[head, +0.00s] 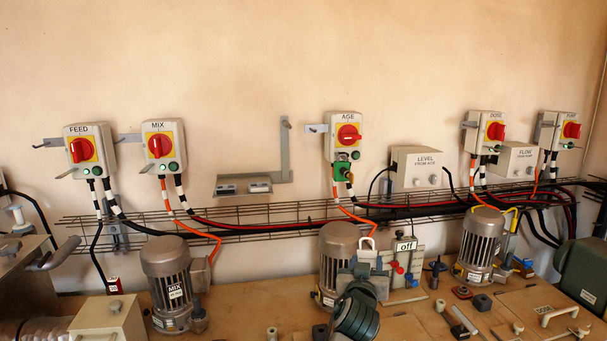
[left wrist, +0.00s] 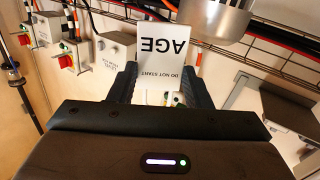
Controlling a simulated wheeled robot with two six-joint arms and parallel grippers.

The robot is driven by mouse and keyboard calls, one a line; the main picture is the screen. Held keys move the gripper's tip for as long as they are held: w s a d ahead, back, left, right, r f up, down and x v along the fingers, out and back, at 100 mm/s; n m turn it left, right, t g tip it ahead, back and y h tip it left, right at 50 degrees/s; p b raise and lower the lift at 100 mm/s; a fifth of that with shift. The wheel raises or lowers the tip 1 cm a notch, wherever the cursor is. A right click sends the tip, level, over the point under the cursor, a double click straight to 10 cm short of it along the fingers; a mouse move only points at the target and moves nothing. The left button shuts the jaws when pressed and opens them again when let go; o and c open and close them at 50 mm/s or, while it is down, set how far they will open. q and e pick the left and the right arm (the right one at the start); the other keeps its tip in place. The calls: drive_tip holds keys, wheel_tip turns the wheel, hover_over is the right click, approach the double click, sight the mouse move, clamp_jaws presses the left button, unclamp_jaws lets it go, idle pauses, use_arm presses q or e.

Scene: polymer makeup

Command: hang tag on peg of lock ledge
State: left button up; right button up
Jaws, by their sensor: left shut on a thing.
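The tag (left wrist: 177,62) is a white card reading "AGE" and "DO NOT START", upside down in the left wrist view. My left gripper (left wrist: 163,95) is shut on its lower part, and the card stands out beyond the fingers. In the head view my left gripper (head: 367,265) is low, in front of the middle motor; the card's face cannot be made out there. A grey lock ledge (head: 230,188) is on the wall left of the AGE switch, with small pale items on it and an upright post (head: 285,150). The gripper is right of and below this ledge. My right gripper is not in view.
The AGE switch box (head: 347,133) has a green piece (head: 342,168) below its knob. A wire cable tray (head: 270,215) with cables runs along the wall. Motors (head: 168,280) and loose parts stand on the bench. The wall above the ledge is clear.

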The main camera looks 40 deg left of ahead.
use_arm(q)
drive_tip(key=a+r+n+g+y+p, duration=0.2)
drive_tip(key=a+r+n+g+y, duration=0.3)
drive_tip(key=a+r, duration=0.65)
drive_tip(key=a+r+n+g+y+p, duration=0.4)
drive_tip(key=a+r, duration=0.4)
drive_tip(key=r, duration=0.7)
drive_tip(key=w+a+f+b, duration=0.1)
drive_tip(key=w+a+f, duration=0.1)
drive_tip(key=w+a, duration=0.3)
drive_tip(key=shift+w+a+n, duration=0.15)
drive_tip(key=shift+a+n, duration=0.15)
drive_tip(key=shift+a, duration=0.75)
